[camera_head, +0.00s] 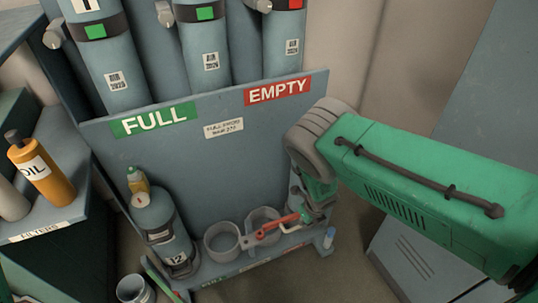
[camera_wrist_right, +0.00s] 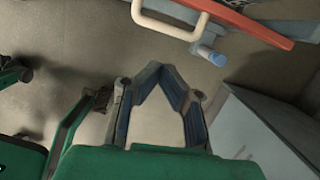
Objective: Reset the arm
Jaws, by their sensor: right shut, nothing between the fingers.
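My right arm (camera_head: 430,190), green with a grey joint, comes in from the right in the head view. My right gripper (camera_head: 314,207) points down at its end, beside the right end of the rack's lower shelf, partly hidden by the arm. In the right wrist view the two fingers of the right gripper (camera_wrist_right: 164,72) meet at their tips, shut and empty, over bare floor. A red bar with a pale handle (camera_wrist_right: 240,18) lies beyond the fingertips, apart from them. My left gripper does not show.
The blue-grey rack (camera_head: 205,165) has FULL and EMPTY signs and several cylinders behind. A small cylinder (camera_head: 165,235) stands on its lower shelf, beside empty ring holders (camera_head: 222,241). An orange oil bottle (camera_head: 42,172) stands on the left shelf. A grey cabinet (camera_head: 480,90) is at right.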

